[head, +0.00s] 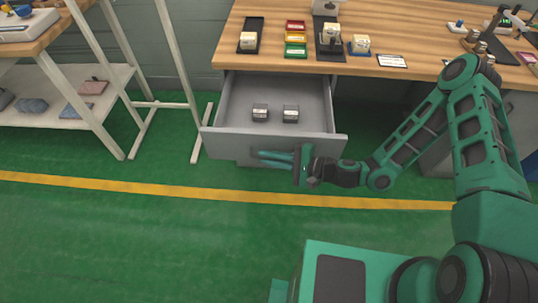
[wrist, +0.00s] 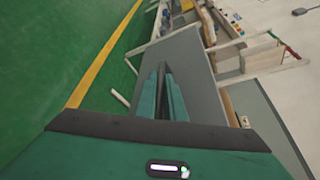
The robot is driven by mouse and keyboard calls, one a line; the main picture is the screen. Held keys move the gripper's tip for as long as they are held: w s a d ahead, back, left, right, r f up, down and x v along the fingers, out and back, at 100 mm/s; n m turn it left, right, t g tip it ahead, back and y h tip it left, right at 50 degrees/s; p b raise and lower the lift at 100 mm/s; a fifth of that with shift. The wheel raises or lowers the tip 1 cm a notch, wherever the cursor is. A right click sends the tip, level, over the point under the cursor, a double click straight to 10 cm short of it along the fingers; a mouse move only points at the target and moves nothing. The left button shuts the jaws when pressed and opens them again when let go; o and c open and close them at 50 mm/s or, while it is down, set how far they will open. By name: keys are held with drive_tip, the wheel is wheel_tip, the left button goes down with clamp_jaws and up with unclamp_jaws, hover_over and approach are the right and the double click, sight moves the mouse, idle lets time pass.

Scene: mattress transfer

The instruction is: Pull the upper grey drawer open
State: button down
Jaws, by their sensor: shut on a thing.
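The upper grey drawer (head: 222,140) stands pulled well out from under the wooden worktop in the head view. Its inside shows, with two small dark-and-white blocks (head: 260,113) (head: 290,114) on its floor. My gripper (head: 258,155) is at the drawer's front face, shut on the drawer handle, with its green fingers pointing left. In the wrist view my gripper (wrist: 161,72) lies against the grey drawer front (wrist: 197,70), and a dark strip shows between the fingers. The handle itself is mostly hidden by the fingers.
The worktop (head: 410,40) carries small trays and blocks: black (head: 250,45), red (head: 296,26), yellow (head: 295,38) and green (head: 295,51). A white-framed shelf (head: 110,95) stands at the left. The green floor in front is clear, crossed by a yellow line (head: 150,187).

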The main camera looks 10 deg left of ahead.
drive_tip(key=c, duration=2.1)
unclamp_jaws()
drive_tip(key=shift+w+d, duration=0.1)
drive_tip(key=v, duration=1)
drive_tip(key=shift+d+r, duration=0.15)
drive_tip(key=shift+d, duration=0.25)
